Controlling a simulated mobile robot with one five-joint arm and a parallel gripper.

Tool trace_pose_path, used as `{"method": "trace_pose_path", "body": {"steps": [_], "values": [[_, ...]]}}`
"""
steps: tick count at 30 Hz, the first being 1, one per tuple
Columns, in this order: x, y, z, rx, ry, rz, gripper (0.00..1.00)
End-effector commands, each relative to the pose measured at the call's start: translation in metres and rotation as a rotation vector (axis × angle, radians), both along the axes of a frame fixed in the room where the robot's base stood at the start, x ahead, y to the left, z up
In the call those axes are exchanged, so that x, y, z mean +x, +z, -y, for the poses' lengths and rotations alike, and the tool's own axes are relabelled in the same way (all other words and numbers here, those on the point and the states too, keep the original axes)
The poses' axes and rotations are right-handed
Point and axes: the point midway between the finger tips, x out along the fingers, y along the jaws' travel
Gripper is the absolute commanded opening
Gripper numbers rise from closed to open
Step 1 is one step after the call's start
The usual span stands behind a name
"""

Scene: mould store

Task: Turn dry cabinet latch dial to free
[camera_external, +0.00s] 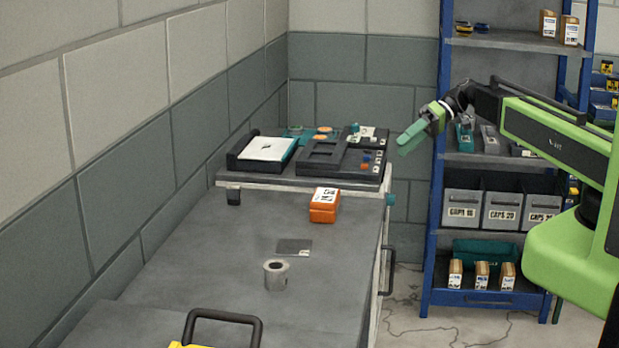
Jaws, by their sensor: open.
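My gripper (411,138), with teal-green fingers, hangs in the air at the upper middle, to the right of the black equipment on the raised shelf. It is open, and I see nothing between its fingers. A small teal knob (390,199) sits at the right edge of the grey bench, below my gripper and apart from it. It may be the latch dial, but I cannot read its setting. A dark handle (389,270) is on the bench's right side below the knob. The front face of that side is seen edge-on, so I cannot make out a cabinet door.
An orange box (323,206), a flat grey plate (294,247) and a grey metal sleeve (276,274) are on the bench. A black tray with white sheet (267,149) lies on the raised shelf. A blue rack (437,200) with bins stands behind my arm.

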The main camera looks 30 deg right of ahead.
Motion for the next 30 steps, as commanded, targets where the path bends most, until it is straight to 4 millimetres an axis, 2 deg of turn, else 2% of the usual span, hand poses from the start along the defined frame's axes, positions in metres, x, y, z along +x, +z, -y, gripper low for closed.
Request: {"method": "trace_pose_path", "body": {"steps": [1,3,6,12,15,17,23,26,30], "values": [[-0.018,-0.022,0.008,0.019,0.012,0.114,0.5],[-0.032,-0.03,0.021,0.04,0.017,0.268,0.5],[-0.05,-0.044,0.042,0.064,-0.023,0.392,0.5],[-0.079,-0.084,0.089,0.088,-0.15,0.425,0.5],[-0.081,-0.099,0.114,0.078,-0.19,0.426,0.5],[-0.082,-0.103,0.121,0.076,-0.204,0.426,0.5],[-0.082,-0.101,0.124,0.073,-0.21,0.425,0.5],[-0.076,-0.106,0.115,0.073,-0.208,0.424,0.5],[-0.061,-0.119,0.09,0.074,-0.205,0.424,0.5]]}}
